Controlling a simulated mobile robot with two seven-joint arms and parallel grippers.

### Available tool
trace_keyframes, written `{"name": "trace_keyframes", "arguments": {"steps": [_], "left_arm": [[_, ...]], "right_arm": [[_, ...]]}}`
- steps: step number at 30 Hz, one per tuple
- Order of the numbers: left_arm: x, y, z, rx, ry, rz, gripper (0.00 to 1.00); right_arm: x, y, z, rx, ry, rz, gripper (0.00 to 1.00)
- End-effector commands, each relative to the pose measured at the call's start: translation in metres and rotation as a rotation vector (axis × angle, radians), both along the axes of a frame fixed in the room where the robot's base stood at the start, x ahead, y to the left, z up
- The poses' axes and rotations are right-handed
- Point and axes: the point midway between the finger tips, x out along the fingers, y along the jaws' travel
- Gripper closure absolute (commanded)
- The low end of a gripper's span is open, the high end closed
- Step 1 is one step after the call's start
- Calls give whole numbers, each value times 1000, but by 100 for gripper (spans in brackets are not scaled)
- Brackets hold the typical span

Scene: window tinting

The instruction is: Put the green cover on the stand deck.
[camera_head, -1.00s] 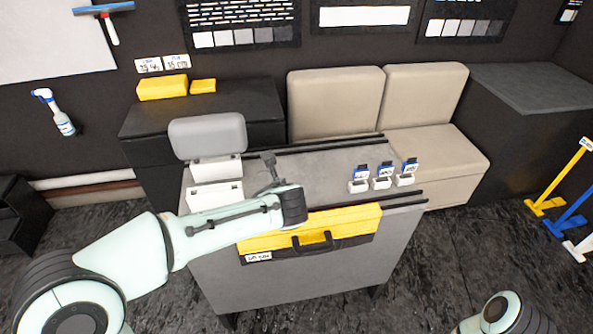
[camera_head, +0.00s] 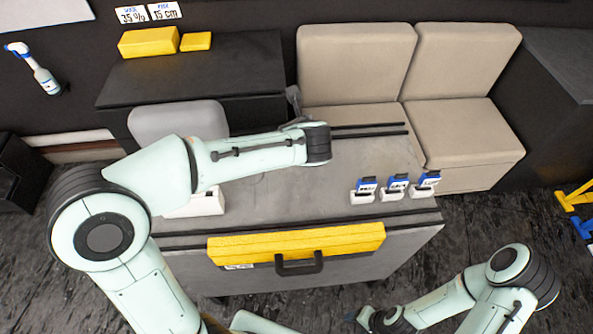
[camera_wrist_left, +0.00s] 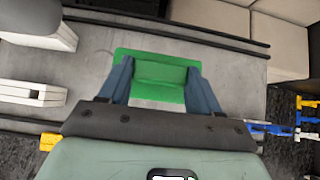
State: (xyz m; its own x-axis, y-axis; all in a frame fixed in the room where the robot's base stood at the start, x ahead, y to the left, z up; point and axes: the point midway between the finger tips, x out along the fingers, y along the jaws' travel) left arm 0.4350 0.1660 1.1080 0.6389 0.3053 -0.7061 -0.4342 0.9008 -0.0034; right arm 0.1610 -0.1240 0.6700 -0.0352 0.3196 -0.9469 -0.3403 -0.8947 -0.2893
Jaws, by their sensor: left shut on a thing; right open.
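The green cover (camera_wrist_left: 163,73) shows in the left wrist view as a flat piece with a raised middle. My left gripper (camera_wrist_left: 160,82) is shut on it, one blue-grey finger at each side. The grey stand deck (camera_wrist_left: 85,82) lies below; I cannot tell whether the cover touches it. In the head view the deck (camera_head: 270,195) is partly hidden by my left arm, and the cover is not visible. My right gripper (camera_head: 372,318) is open and empty, low at the bottom edge, in front of the stand.
Three white holders with blue-topped cards (camera_head: 396,187) stand at the deck's right. A white block (camera_head: 208,203) and grey pad (camera_head: 178,120) are at the left. A yellow case (camera_head: 297,242) is at the front edge. Dark rails run along front and back; the middle is mostly clear.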

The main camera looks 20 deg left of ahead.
Motion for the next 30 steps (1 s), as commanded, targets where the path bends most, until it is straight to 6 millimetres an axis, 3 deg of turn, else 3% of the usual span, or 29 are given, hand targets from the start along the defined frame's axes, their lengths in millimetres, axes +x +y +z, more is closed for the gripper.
{"name": "trace_keyframes", "arguments": {"steps": [3,12,30], "left_arm": [[-3,0,-39,3,14,-1,68],[-3,0,-117,1,11,-1,68],[-1,0,-188,0,5,1,68]], "right_arm": [[-15,0,-14,0,17,-1,40],[-35,0,-41,0,40,0,40],[-48,0,-62,0,54,0,40]]}}
